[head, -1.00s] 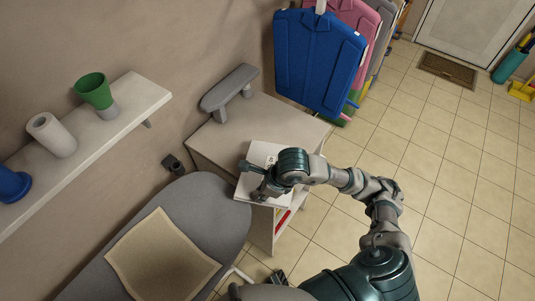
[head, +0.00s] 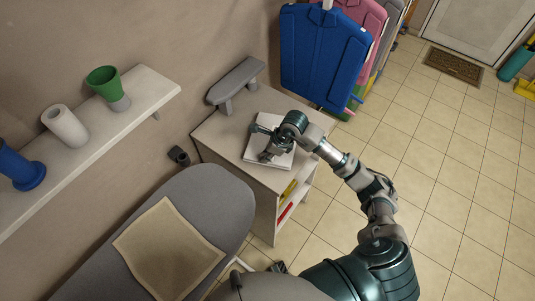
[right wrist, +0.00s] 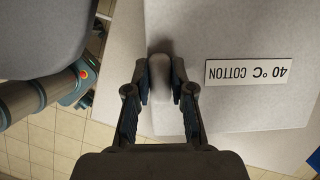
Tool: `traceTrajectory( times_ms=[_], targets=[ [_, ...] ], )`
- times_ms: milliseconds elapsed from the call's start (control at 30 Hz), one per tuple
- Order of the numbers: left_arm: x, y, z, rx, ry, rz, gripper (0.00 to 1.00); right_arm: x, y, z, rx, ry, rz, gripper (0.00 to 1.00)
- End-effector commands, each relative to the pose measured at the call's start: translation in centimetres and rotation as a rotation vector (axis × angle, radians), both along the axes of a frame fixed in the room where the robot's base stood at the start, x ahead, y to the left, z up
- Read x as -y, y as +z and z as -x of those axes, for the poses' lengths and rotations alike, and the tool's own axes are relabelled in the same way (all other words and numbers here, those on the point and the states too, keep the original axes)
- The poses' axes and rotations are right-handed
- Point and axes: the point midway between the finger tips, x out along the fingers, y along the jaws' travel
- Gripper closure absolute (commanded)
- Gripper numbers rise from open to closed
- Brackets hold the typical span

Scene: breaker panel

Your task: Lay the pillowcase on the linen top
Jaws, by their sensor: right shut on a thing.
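The pillowcase (head: 284,160) is a white, flat folded square. It is at the linen top (head: 221,128), the pale top of a small cabinet, over its front right part. In the right wrist view the pillowcase (right wrist: 225,30) bears a label reading "40 °C COTTON". My right gripper (head: 267,144) is above it and hides part of it. In the right wrist view the right gripper (right wrist: 160,90) is shut on a raised bit of its edge. I cannot tell whether the pillowcase rests fully on the top or is slightly above it. My left gripper is not in view.
A grey sleeve board (head: 236,84) stands at the back of the top. A grey ironing board (head: 215,195) with a beige cloth (head: 168,250) is at the left front. Blue (head: 322,55) and pink boards hang behind. A wall shelf (head: 150,98) holds a green cup.

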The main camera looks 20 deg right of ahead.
Motion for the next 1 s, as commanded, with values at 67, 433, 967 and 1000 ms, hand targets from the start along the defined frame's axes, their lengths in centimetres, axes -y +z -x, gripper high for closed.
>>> traceTrajectory(
  times_ms=[67, 433, 967, 1000],
  targets=[
    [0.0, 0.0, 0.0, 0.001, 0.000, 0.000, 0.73, -0.1, -0.1, 0.0, -0.002, 0.002, 0.001, 1.00],
    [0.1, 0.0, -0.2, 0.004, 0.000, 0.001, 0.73, 0.2, -0.2, 0.1, -0.004, 0.002, -0.001, 0.53],
    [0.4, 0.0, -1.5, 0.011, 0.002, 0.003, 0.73, 2.6, 7.5, 1.9, 0.002, 0.000, 0.001, 0.53],
    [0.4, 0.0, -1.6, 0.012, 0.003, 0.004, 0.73, 2.9, 8.2, 2.1, 0.001, 0.000, 0.002, 0.53]
  ],
)
